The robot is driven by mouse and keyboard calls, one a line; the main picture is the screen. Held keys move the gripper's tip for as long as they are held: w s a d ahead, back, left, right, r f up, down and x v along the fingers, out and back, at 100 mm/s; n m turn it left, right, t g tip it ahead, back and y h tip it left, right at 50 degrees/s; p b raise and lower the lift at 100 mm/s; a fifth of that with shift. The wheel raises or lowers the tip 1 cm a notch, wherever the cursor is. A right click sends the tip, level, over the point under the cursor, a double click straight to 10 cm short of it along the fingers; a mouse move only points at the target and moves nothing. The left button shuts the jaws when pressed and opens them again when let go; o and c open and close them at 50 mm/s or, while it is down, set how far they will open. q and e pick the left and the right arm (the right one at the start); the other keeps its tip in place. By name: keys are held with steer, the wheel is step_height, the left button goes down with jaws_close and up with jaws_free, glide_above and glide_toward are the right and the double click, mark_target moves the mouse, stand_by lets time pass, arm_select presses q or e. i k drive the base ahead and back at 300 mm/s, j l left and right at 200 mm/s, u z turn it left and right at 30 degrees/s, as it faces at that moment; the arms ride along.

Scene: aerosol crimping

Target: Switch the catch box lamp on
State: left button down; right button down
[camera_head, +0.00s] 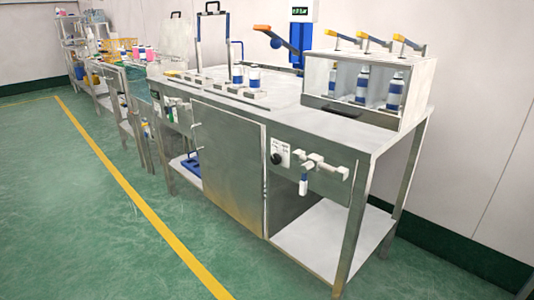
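A metal workbench (380,140) stands in the middle and right of the head view. A box with a clear front (325,84) sits on its right end and holds several white bottles with blue bands (361,88). I cannot tell for sure which part is the catch box, and no lit lamp is evident. A small white plate with a black knob (276,158) is on the bench's front, right of a closed metal door (228,165). The knob's setting is too small to tell. Neither of my grippers is in view.
Orange-handled levers (374,41) top the box. A pale valve-like fitting (320,165) projects from the bench front, with a small bottle (303,185) below it. More bottles (254,78) stand on the top. The green floor (60,200) in front is clear, with a yellow line (135,198).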

mark_target(275, 159)
steer(key=i+j+u, duration=0.1)
steer(key=i+j, duration=0.35)
steer(key=j, duration=0.2)
steer(key=i+j, duration=0.5)
steer(key=j+u, duration=0.05)
steer(key=j, duration=0.05)
